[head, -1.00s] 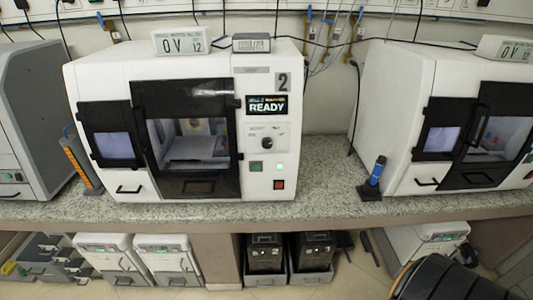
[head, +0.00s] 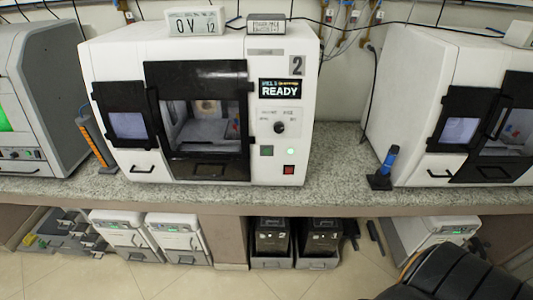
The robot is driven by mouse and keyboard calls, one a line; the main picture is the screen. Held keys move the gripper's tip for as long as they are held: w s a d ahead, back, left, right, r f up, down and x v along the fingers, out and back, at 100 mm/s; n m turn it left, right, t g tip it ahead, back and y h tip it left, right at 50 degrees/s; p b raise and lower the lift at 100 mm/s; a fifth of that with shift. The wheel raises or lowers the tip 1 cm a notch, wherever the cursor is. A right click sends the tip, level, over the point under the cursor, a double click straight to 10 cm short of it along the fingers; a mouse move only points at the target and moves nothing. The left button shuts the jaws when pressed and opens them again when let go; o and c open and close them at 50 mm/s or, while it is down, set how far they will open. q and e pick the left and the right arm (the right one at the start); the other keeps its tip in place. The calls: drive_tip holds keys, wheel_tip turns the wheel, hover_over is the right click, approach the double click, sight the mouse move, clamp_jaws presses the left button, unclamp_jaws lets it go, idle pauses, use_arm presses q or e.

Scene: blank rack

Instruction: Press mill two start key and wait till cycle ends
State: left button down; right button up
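Mill two (head: 200,50) is a white machine on the counter, marked with a 2 (head: 297,66). Its display (head: 280,88) reads READY. Its dark-framed front door (head: 197,70) looks shut, with a pale block visible inside through the window. On its right panel are a round dark knob (head: 280,128), a dark green square key (head: 266,150), a small lit green light (head: 291,151) and a red square key (head: 289,169). Labels by these keys are too small to read. Neither gripper is in view.
The speckled counter (head: 335,165) is clear in front of the keys. A blue-handled tool (head: 388,160) stands right of mill two, before another white mill (head: 410,90). A grey machine (head: 40,100) stands at left. Bins (head: 270,262) sit below. A black ridged object (head: 460,275) fills the lower right.

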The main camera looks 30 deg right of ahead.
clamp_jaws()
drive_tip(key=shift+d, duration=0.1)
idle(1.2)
